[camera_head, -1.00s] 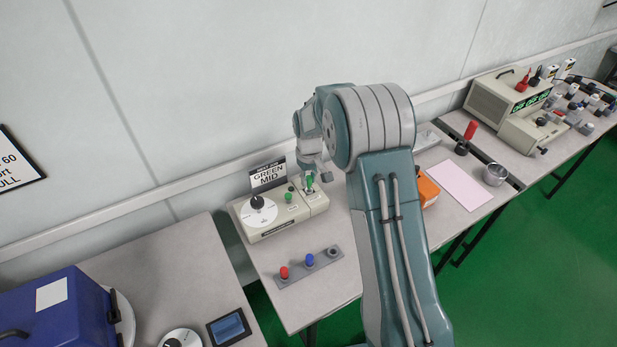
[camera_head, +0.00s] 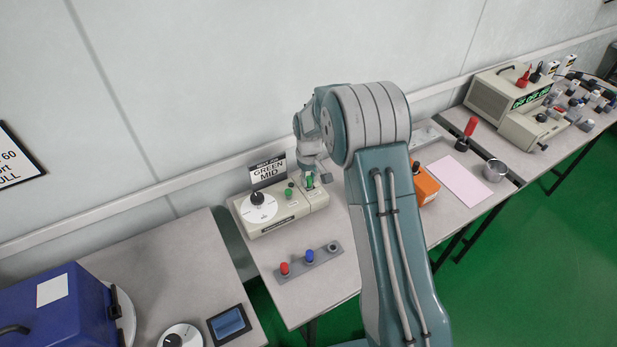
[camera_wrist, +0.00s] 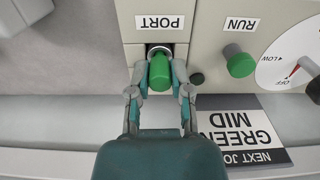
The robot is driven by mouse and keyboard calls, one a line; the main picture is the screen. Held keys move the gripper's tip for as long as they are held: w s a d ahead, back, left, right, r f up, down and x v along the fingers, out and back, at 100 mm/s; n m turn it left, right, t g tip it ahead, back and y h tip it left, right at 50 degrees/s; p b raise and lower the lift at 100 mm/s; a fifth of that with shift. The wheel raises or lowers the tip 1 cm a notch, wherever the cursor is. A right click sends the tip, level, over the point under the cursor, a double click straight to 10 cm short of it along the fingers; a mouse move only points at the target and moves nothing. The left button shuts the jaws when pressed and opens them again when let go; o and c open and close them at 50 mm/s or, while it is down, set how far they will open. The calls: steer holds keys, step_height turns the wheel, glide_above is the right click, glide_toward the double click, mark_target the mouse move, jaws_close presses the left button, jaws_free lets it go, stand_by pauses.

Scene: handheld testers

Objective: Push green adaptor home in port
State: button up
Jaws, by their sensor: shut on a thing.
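The green adaptor (camera_wrist: 160,72) is between the fingertips of my gripper (camera_wrist: 160,88) in the wrist view. My gripper is shut on it. The adaptor's far end meets the metal ring of the port (camera_wrist: 158,48), below the PORT label (camera_wrist: 160,22); how deep it sits cannot be told. In the head view the green adaptor (camera_head: 310,181) shows small at the right end of the beige tester (camera_head: 280,222), beside my gripper (camera_head: 314,181).
The tester has a green RUN button (camera_wrist: 239,62) and a dial (camera_wrist: 292,62). A sign reading GREEN MID (camera_head: 268,171) stands behind it.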

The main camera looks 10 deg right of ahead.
steer(key=shift+f, duration=0.25)
steer(key=o, duration=0.8)
step_height(320, 180, up, 11)
steer(key=shift+w+f, duration=0.1)
steer(key=shift+f, duration=0.05)
steer(key=shift+r, duration=0.6)
